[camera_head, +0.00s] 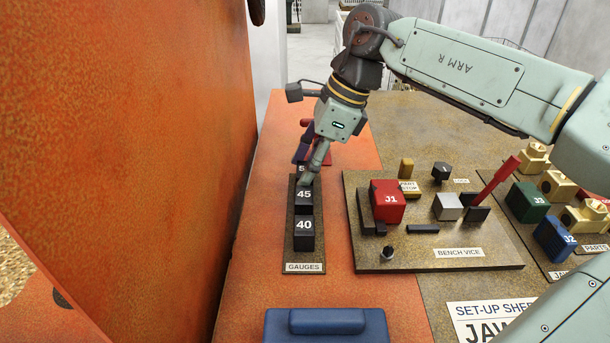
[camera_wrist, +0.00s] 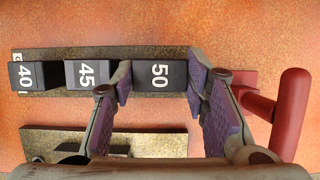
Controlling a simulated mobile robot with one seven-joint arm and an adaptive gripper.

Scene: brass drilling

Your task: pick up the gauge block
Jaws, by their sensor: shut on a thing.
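The gauge block marked 50 (camera_wrist: 160,76) stands at the end of the gauge rack (camera_head: 304,263), beside the blocks marked 45 (camera_head: 304,195) and 40 (camera_head: 304,225). My gripper (camera_wrist: 160,82) is shut on the 50 block, with one purple-padded finger on each side of it in the wrist view. In the head view my gripper (camera_head: 309,168) reaches down at the far end of the rack and hides most of the 50 block. The block appears to be still in the rack; I cannot tell whether it is lifted.
A red handle-like thing (camera_wrist: 289,115) stands close to the right finger in the wrist view. The bench vice plate (camera_head: 400,262), with a red J1 block (camera_head: 388,201), lies right of the rack. A blue case (camera_head: 365,328) is in front. A tall orange panel (camera_head: 120,130) rises at left.

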